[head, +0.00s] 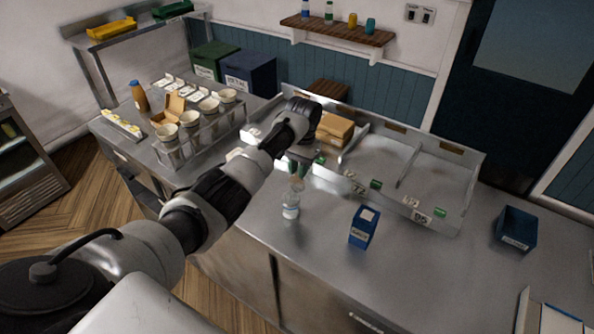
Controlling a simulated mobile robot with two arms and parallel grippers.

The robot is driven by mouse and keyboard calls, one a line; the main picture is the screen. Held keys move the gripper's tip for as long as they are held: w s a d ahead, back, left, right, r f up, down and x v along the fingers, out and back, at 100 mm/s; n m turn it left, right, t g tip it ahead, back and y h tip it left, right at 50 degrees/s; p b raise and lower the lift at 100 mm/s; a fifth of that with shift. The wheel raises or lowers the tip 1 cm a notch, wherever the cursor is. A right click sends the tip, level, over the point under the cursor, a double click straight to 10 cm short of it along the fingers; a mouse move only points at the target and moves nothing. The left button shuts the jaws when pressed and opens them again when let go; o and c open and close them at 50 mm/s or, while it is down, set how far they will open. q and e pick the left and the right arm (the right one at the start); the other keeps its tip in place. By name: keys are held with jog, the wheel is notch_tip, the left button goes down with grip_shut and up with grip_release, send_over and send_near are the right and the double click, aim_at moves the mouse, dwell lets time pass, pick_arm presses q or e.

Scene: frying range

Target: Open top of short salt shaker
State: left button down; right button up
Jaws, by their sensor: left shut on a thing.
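A small clear shaker (291,203) with a pale label stands upright on the steel counter near the middle of the head view. My left arm comes in from the lower left, and the gripper points down over the shaker. The gripper is shut on the shaker's top part; the fingers are small and partly hidden by the wrist, so the exact grip is unclear. My right gripper is not in view.
A blue carton (363,227) stands right of the shaker. Behind is a divided metal tray (385,165) with a cardboard box (334,130). A dark blue bin (516,228) sits at the right. A rack of cups (205,133) is at the left. The counter's front middle is clear.

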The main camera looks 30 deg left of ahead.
pick_arm(q)
jog(key=shift+s+f, duration=0.1)
jog(key=shift+f, duration=0.15)
jog(key=c, duration=1)
grip_release()
jog(key=shift+r, duration=0.1)
notch_tip(320, 180, up, 11)
jog(key=w+b, duration=0.1)
jog(key=w, duration=0.1)
jog(key=shift+f, duration=0.2)
